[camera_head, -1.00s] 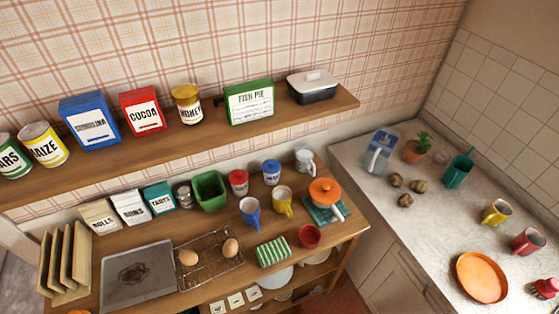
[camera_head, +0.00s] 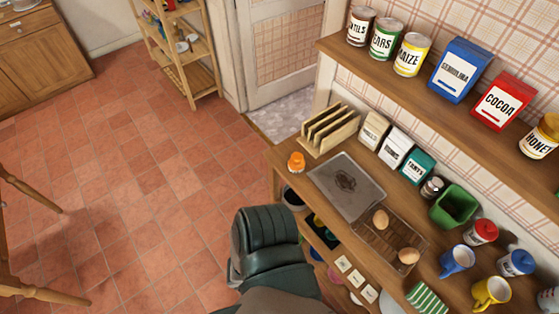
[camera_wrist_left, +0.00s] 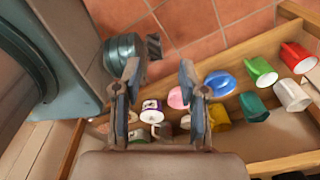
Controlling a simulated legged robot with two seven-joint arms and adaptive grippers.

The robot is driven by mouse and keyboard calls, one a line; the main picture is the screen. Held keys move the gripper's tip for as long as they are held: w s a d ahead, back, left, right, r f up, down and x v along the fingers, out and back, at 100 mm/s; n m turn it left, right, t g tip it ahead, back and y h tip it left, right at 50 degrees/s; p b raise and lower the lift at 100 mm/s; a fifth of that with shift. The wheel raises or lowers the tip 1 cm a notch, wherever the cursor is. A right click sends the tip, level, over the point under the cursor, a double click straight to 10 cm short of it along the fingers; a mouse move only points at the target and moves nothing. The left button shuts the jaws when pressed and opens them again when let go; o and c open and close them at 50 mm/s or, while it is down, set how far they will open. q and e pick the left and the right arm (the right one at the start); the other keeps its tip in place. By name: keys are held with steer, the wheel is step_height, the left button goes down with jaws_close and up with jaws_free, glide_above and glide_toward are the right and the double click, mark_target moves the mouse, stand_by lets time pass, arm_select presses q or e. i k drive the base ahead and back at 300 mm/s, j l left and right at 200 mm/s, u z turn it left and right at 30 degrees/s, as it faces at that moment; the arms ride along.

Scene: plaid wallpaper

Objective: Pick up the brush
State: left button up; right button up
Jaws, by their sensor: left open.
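I cannot make out a brush in either current view. In the left wrist view my left gripper (camera_wrist_left: 161,78) is open, its two fingers apart with nothing held between them. It is over a wooden shelf (camera_wrist_left: 270,140) with several mugs. A dark green rounded part of my own arm (camera_head: 270,245) shows at the bottom of the head view, in front of the sideboard's left end. No gripper fingers are visible in the head view. My right gripper is not in view.
The wooden sideboard (camera_head: 283,190) bears a small orange object (camera_head: 296,162), a dark tray (camera_head: 345,188), eggs on a wire rack, a green tub (camera_head: 455,205) and mugs. A wall shelf (camera_head: 440,98) holds tins and boxes. The tiled floor (camera_head: 150,190) at left is largely clear.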

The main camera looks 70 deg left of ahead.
mark_target(296, 163)
steer(key=u, duration=2.3)
